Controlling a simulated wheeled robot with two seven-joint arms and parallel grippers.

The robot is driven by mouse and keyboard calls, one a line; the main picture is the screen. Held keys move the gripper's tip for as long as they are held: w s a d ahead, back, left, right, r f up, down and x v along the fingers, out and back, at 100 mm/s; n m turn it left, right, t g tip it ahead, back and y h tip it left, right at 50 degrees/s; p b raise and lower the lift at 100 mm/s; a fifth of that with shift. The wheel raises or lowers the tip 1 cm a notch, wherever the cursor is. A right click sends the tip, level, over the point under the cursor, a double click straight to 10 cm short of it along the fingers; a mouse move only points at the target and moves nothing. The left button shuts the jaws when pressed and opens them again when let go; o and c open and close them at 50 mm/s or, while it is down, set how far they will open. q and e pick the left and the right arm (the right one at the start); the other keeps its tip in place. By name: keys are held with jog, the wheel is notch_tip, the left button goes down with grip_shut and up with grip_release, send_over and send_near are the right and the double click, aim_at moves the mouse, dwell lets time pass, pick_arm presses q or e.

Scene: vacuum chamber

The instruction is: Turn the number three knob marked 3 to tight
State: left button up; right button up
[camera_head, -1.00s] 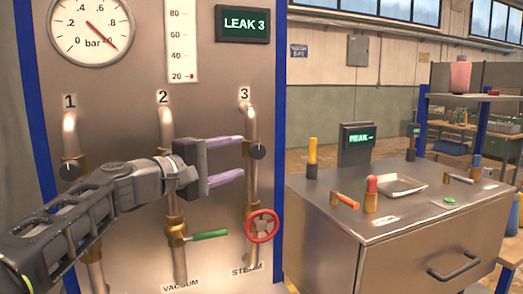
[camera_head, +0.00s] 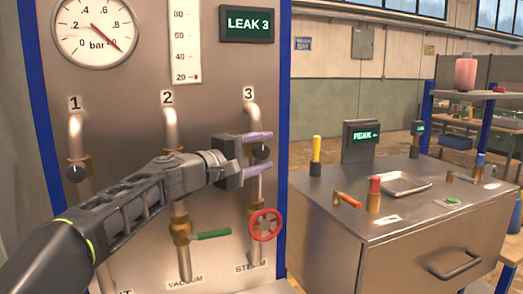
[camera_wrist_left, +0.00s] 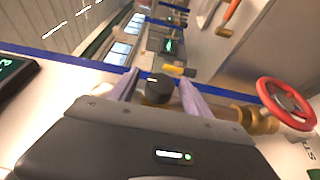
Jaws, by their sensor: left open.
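The black number three knob (camera_head: 261,151) sits on the brass fitting of the pipe under the "3" label (camera_head: 249,93). It also shows in the left wrist view (camera_wrist_left: 159,89), between the two lilac fingers. My left gripper (camera_head: 258,151) is open, with one finger above the knob and one below it in the head view. I cannot tell whether the fingers touch it. The screen (camera_head: 249,24) reads "LEAK 3". My right gripper is in neither view.
Below the knob on the same pipe is a red handwheel (camera_head: 265,225); it also shows in the wrist view (camera_wrist_left: 287,103). A green lever (camera_head: 214,234) is on pipe 2. Knob 1 (camera_head: 76,173) is at the left. A metal bench (camera_head: 400,240) with small tools stands to the right.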

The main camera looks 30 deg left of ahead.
pick_arm(q)
jog(key=shift+c, duration=0.4)
grip_shut()
jog(key=g+p, duration=0.1)
jog(key=p, duration=0.5)
jog(key=m+g+y+p, duration=0.1)
jog(key=g+p, duration=0.1)
jog(key=p, duration=0.4)
jog(key=shift+r, duration=0.4)
jog(key=shift+f+g+p, duration=0.3)
jog(key=shift+p, duration=0.25)
jog(key=shift+f, duration=0.15)
jog(key=shift+o, duration=0.4)
grip_release()
jog(key=shift+s, duration=0.1)
